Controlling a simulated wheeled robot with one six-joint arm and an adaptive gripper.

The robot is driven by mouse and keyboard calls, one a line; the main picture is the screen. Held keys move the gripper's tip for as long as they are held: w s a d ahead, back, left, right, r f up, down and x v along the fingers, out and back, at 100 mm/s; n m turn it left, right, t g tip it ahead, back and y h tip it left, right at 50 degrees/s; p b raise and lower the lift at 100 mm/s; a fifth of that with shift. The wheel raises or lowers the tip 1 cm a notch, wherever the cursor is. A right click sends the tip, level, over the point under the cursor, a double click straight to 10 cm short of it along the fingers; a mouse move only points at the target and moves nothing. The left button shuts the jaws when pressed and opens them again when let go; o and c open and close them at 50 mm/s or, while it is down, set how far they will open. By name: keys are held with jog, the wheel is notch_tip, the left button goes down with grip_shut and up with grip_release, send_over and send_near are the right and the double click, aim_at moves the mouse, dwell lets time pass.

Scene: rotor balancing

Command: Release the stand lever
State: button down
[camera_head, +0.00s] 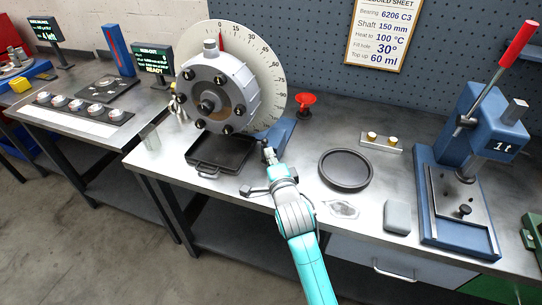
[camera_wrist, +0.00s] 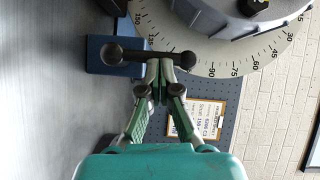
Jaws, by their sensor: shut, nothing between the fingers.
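The stand lever (camera_wrist: 133,55) is a dark bar with round knobs at its ends, crosswise in the wrist view in front of the blue stand base (camera_wrist: 96,62). My gripper (camera_wrist: 160,68) is shut and empty, its fingertips right at the bar, near the right knob. I cannot tell whether they touch it. In the head view my gripper (camera_head: 268,155) is low beside the blue stand (camera_head: 282,130), and the lever is mostly hidden there. The stand carries a grey rotor housing (camera_head: 212,90) before a white angle dial (camera_head: 268,75), which also shows in the wrist view (camera_wrist: 225,65).
A black drain tray (camera_head: 222,155) lies below the housing. A red funnel (camera_head: 305,104), a round dark dish (camera_head: 345,169), a plate with brass parts (camera_head: 381,141) and a grey block (camera_head: 397,217) are to the right. A blue press (camera_head: 455,150) stands at far right.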

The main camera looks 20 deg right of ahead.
jog(key=shift+w+a, duration=0.1)
jog(key=shift+w+a+f+n+g+h, duration=0.25)
jog(key=shift+w+a+n+g+h, duration=0.5)
jog(key=shift+n+g, duration=0.6)
jog(key=shift+w+a+f+n+g+h, duration=0.2)
jog(key=shift+w+a+n+g+h, duration=0.3)
jog(key=shift+a+n+g+h, duration=0.8)
jog(key=shift+w+a+f+n+g+h, duration=0.3)
jog(key=shift+w+a+n+g, duration=0.5)
jog(key=shift+n, duration=0.95)
jog(key=shift+s+d, duration=0.15)
jog(key=shift+d, duration=0.1)
jog(key=shift+r, duration=0.1)
